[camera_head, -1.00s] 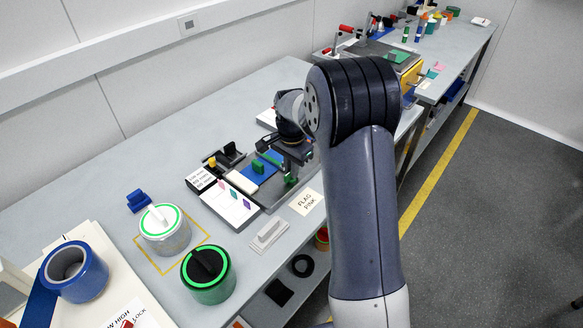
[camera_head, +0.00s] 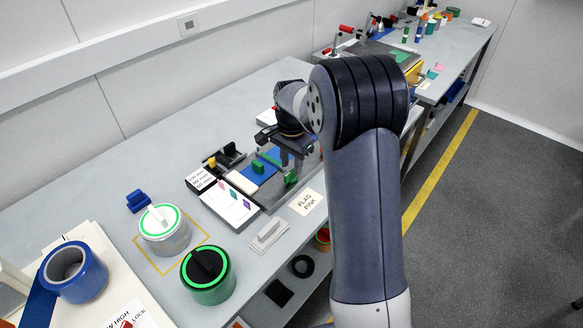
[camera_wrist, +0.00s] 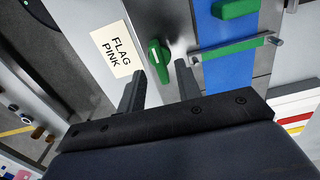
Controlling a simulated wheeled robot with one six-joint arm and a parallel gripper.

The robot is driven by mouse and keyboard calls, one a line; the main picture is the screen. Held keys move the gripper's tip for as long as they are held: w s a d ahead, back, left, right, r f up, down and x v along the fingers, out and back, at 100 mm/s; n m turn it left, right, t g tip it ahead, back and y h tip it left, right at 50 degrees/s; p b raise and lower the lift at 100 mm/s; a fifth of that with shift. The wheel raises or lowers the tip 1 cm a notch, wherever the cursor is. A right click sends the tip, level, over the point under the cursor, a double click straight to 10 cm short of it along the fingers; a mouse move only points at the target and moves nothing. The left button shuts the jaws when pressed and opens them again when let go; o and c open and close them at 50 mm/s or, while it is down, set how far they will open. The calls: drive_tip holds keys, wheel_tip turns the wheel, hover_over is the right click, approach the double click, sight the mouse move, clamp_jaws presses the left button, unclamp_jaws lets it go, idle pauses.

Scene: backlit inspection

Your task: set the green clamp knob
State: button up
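The green clamp knob (camera_wrist: 158,62) shows in the wrist view as a rounded green lever with a pale line on it, on a grey surface beside the blue strip. In the head view the knob (camera_head: 291,177) sits at the right front of the dark fixture. My gripper (camera_wrist: 161,74) is open, its two dark fingers apart, with the knob between and just beyond the fingertips. I see no contact. In the head view my gripper (camera_head: 291,158) hangs over the knob and hides part of the fixture. A green bar (camera_wrist: 232,47) crosses the blue strip.
A green block (camera_wrist: 235,8) lies near the bar. The "FLAG PINK" card (camera_head: 307,201) lies in front of the fixture. A white panel (camera_head: 229,201) with coloured marks stands left of it. Green-ringed jars (camera_head: 208,288) and blue tape (camera_head: 85,272) are further left. The back-left bench is clear.

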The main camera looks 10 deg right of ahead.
sight(292, 171)
wheel_tip(292, 171, up, 9)
drive_tip(key=shift+f, duration=0.2)
drive_tip(key=shift+f, duration=0.1)
wheel_tip(292, 171, down, 11)
drive_tip(key=shift+r, duration=0.15)
idle(0.5)
idle(0.4)
